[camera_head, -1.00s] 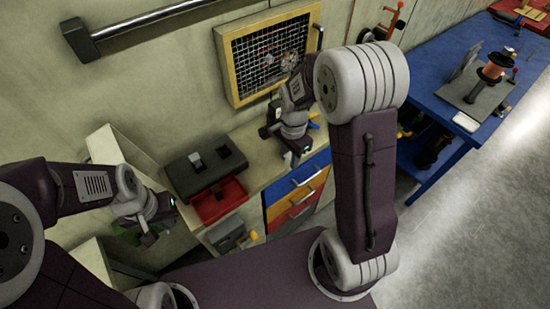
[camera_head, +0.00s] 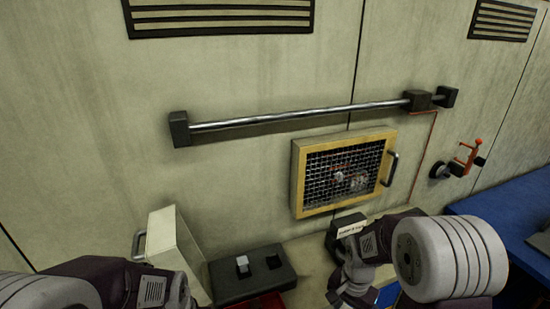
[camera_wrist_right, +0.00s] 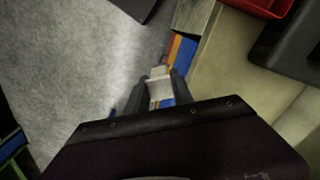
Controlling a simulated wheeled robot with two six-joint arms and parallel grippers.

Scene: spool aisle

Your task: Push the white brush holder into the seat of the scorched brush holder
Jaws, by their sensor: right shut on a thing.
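In the right wrist view my right gripper (camera_wrist_right: 161,88) is shut on a small white piece (camera_wrist_right: 160,91), which looks like the white brush holder. It sticks out slightly past the fingertips. In the head view my right wrist is low at the centre right, and its fingertips cannot be made out. A yellow-framed mesh guard (camera_head: 297,180) on the wall covers a mechanism (camera_head: 340,176) with a pale part. I cannot make out the scorched brush holder or its seat. My left forearm shows at the lower left; its gripper is below the picture.
A black block (camera_head: 228,281) with a light and a dark insert stands on the counter, beside a pale box (camera_head: 165,240). A dark box with a white label (camera_head: 350,229) is behind my right wrist. A metal rail (camera_head: 290,116) crosses the wall. A blue bench (camera_head: 505,208) is at right.

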